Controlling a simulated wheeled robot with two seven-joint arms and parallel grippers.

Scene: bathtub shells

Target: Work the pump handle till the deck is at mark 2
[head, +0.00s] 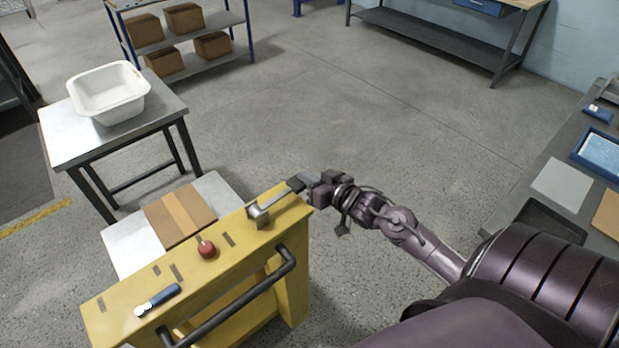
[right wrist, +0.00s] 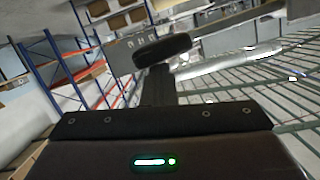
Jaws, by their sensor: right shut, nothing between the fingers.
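The yellow lift cart (head: 120,302) stands at the lower left in the head view. Its grey deck (head: 127,246) lies just behind the yellow top and carries a brown carton (head: 180,215). A grey metal lever (head: 258,214), which looks like the pump handle, sits at the right end of the yellow top and slants up to the right. My right gripper (head: 301,185) is shut and empty at the lever's outer end; I cannot tell whether they touch. In the right wrist view a dark pad on a stem (right wrist: 162,50) is in front. No numbered mark is readable. My left gripper is out of view.
The yellow top has a red knob (head: 207,249) and a blue-handled lever (head: 158,299); a black push bar (head: 235,309) runs along its front. A table (head: 70,135) with a white tub (head: 107,93) stands behind. A workbench (head: 520,200) is at right. The middle floor is clear.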

